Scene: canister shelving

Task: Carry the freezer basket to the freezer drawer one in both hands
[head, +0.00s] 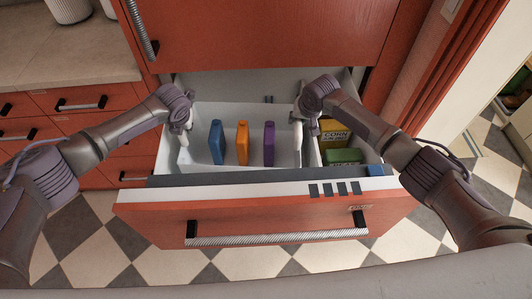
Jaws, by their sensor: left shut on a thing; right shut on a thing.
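The white freezer basket (240,111) is in or just above the left part of the pulled-out freezer drawer (270,218). A blue pack (217,142), an orange pack (243,142) and a purple pack (268,143) stand upright in it. My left gripper (185,130) is shut on the basket's left side. My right gripper (297,128) is shut on its right side. The basket looks level. Its underside is hidden, so I cannot tell whether it touches the drawer floor.
A yellow corn box (334,132) and a green box (343,157) lie in the drawer's right part, close beside the basket. A red front panel (260,32) stands above the drawer. A counter (60,50) and red drawers (80,103) are at left. The checkered floor (165,265) is clear.

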